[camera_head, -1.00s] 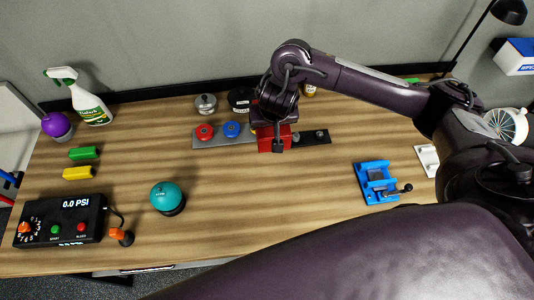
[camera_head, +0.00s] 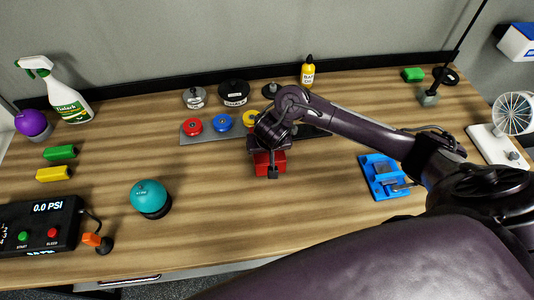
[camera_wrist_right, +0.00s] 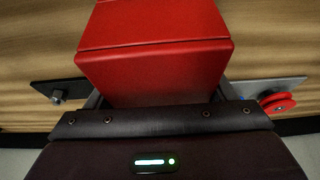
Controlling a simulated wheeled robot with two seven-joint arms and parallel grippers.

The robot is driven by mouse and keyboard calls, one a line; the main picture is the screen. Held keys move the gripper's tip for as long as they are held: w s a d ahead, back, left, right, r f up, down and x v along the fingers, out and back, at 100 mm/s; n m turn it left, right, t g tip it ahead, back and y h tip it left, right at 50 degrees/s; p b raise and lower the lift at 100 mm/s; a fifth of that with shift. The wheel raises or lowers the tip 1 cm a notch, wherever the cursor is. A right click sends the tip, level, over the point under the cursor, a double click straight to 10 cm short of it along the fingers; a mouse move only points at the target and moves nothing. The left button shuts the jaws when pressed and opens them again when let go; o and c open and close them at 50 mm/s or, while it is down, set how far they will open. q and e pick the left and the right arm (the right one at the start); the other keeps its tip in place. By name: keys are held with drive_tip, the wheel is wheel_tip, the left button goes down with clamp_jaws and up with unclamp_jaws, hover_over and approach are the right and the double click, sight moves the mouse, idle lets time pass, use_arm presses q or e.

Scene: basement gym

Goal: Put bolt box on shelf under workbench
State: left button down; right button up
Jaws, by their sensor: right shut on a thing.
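A red box (camera_head: 269,163), which I take as the bolt box, is at the middle of the wooden workbench (camera_head: 220,215), just in front of the strip with coloured knobs. My right gripper (camera_head: 271,157) is shut on it from the back, and my wrist hides part of it. In the right wrist view the red box (camera_wrist_right: 155,65) fills the upper middle between the fingers. I cannot tell if it touches the bench top or is slightly above it. The shelf under the workbench is not visible. My left gripper is not in view.
A teal ball (camera_head: 150,197) and a black PSI gauge box (camera_head: 42,226) stand front left. A blue vise (camera_head: 386,177) is to the right. The knob strip (camera_head: 205,135) lies behind. A drawer front with handle (camera_head: 130,281) shows below the edge. The bench's front middle is clear.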

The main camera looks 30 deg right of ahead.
drive_tip(key=shift+w+f, duration=0.1)
drive_tip(key=shift+f, duration=0.75)
drive_tip(key=shift+f, duration=0.15)
drive_tip(key=o, duration=1.1)
